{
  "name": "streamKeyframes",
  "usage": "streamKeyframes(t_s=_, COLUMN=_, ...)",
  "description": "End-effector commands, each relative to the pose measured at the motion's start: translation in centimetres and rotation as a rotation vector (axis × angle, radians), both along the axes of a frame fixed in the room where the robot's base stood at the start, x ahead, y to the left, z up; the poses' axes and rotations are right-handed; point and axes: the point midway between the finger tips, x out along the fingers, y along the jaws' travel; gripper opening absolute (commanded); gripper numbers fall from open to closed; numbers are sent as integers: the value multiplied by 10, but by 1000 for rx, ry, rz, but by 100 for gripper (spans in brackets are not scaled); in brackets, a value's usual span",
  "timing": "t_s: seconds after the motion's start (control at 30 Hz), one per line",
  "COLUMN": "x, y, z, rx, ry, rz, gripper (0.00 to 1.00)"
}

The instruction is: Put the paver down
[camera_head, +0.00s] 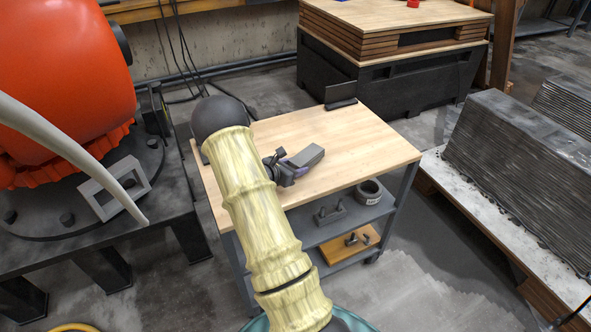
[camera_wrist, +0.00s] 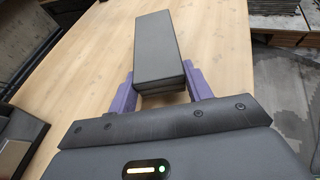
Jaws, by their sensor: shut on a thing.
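The paver is a grey rectangular block (camera_head: 305,156) over the wooden-topped cart (camera_head: 373,150). It also shows in the wrist view (camera_wrist: 158,45), where it stretches away from me between two purple fingers. My gripper (camera_head: 288,170) is shut on the near end of the paver; its fingers also show in the wrist view (camera_wrist: 163,88). The paver is close above or on the tabletop; I cannot tell if it touches. Part of my gripper is hidden behind my arm in the head view.
A dark stand (camera_head: 341,92) is at the cart's back edge. Lower shelves hold a grey ring (camera_head: 369,191) and a wooden board (camera_head: 345,246). The tabletop right of the paver is clear.

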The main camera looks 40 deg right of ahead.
Motion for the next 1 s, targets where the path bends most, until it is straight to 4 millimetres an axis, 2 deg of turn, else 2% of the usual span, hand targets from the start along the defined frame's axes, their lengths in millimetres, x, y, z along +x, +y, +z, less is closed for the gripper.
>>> streamKeyframes(t_s=0.13, x=0, y=-1, z=-13, rx=-4, ry=0, rz=0, gripper=9)
streamKeyframes(t_s=0.5, x=-2, y=-4, z=-17, rx=-5, ry=-1, rz=-6, gripper=9)
streamKeyframes(t_s=0.53, x=-2, y=-3, z=-17, rx=-1, ry=0, rz=-5, gripper=54)
streamKeyframes(t_s=0.6, x=-2, y=-3, z=-17, rx=-1, ry=0, rz=-5, gripper=68)
streamKeyframes(t_s=0.63, x=-2, y=-3, z=-17, rx=-1, ry=0, rz=-5, gripper=72)
streamKeyframes(t_s=1.0, x=-2, y=-3, z=-13, rx=-1, ry=0, rz=-4, gripper=72)
